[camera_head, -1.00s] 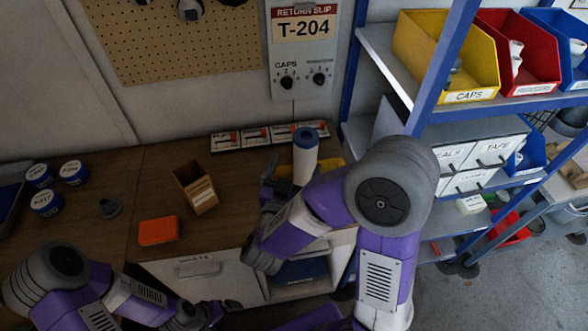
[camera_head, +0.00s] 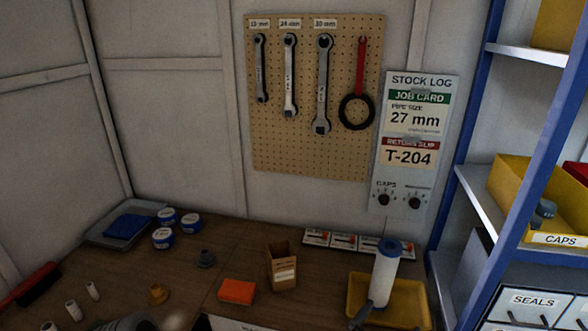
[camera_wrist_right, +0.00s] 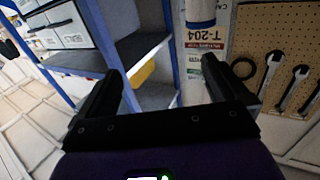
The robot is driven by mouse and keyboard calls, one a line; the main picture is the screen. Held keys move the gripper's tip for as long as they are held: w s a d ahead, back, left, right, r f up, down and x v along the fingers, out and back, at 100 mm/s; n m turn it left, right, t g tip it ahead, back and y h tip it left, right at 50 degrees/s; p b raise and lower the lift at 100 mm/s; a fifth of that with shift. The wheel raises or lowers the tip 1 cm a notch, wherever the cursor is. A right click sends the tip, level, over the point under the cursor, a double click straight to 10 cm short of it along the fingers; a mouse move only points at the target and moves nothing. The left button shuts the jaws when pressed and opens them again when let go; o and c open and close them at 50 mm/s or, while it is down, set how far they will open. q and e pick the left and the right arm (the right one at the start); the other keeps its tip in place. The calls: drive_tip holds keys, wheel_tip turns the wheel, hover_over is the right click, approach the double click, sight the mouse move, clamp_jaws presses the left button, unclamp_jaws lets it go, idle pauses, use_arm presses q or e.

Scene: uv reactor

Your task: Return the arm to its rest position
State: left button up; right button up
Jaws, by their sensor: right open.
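My right gripper (camera_wrist_right: 160,68) is open and empty in the right wrist view, with its two dark fingers spread apart. In the head view only a small dark grey part of it (camera_head: 361,314) shows at the bottom edge, in front of the yellow tray. The white cylinder with a blue top (camera_head: 384,272) stands upright in the yellow tray (camera_head: 414,300). The cylinder (camera_wrist_right: 200,9) also shows upside down at the top edge of the wrist view, beyond the fingers. Part of my left arm shows at the bottom left of the head view; its gripper is out of frame.
A cardboard box (camera_head: 283,272), an orange block (camera_head: 237,291) and several blue-lidded tins (camera_head: 190,223) stand on the wooden bench (camera_head: 215,262). A blue-framed shelf (camera_head: 478,205) with a yellow caps bin (camera_head: 513,200) rises at the right. Wrenches hang on a pegboard (camera_head: 270,150).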

drive_tip(key=w+a+f+n+g+y, duration=0.1)
drive_tip(key=w+f+y, duration=0.15)
drive_tip(key=f, duration=0.45)
drive_tip(key=w+a+f+n+y, duration=0.2)
drive_tip(key=f+y, duration=0.2)
drive_tip(key=f, duration=0.2)
drive_tip(key=s+a+f+n+g+y, duration=0.1)
drive_tip(key=s+f+g+y, duration=0.1)
drive_tip(key=f, duration=0.5)
drive_tip(key=s+a+f+g+y, duration=0.2)
drive_tip(key=f, duration=0.5)
drive_tip(key=s+a+f+g+y, duration=0.2)
drive_tip(key=s+f+g, duration=0.2)
drive_tip(key=s+f, duration=0.2)
drive_tip(key=s+a+f+n+g+y, duration=0.1)
drive_tip(key=s+f+g+y, duration=0.2)
drive_tip(key=s, duration=0.6)
wheel_tip(320, 180, down, 3)
drive_tip(key=shift+a+r+g, duration=0.15)
drive_tip(key=shift+a+g, duration=0.25)
drive_tip(key=shift+g, duration=0.3)
drive_tip(key=shift+c, duration=0.3)
